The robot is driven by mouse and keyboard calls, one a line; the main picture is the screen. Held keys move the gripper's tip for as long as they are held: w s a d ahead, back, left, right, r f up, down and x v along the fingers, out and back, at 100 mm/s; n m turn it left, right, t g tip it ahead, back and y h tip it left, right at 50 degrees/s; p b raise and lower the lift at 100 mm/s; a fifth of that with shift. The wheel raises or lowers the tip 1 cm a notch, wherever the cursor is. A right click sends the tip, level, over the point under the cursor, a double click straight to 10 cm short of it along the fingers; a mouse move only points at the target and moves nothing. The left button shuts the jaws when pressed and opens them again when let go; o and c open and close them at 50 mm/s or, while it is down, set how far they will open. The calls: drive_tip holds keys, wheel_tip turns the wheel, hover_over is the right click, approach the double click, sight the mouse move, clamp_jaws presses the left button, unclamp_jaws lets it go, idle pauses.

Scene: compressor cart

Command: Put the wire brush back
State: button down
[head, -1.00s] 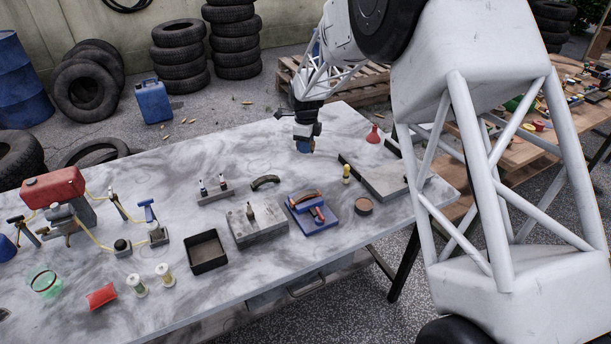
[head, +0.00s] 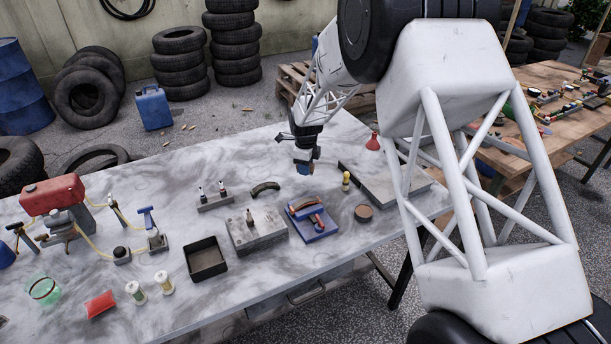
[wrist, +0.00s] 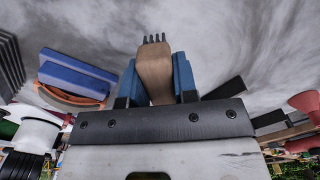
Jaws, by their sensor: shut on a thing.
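The wire brush (wrist: 154,72) shows in the wrist view as a tan block with several dark prongs at its far end. My gripper (wrist: 157,82) is shut on it, with a blue finger on either side. In the head view my gripper (head: 304,168) hangs over the back half of the grey table, behind the blue block. The brush is too small there to make out clearly.
A grey block with a peg (head: 262,236), a dark curved piece (head: 265,188) and a black tray (head: 206,258) lie to the left. A yellow-topped item (head: 346,181), a round tin (head: 364,212), a red funnel (head: 373,142) and a flat grey plate (head: 385,180) are to the right.

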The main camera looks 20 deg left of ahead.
sight(305, 182)
drive_tip(key=shift+f, duration=1.9)
drive_tip(key=shift+f, duration=0.15)
drive_tip(key=c, duration=0.9)
unclamp_jaws()
drive_tip(key=shift+r, duration=0.2)
wheel_tip(305, 182, up, 12)
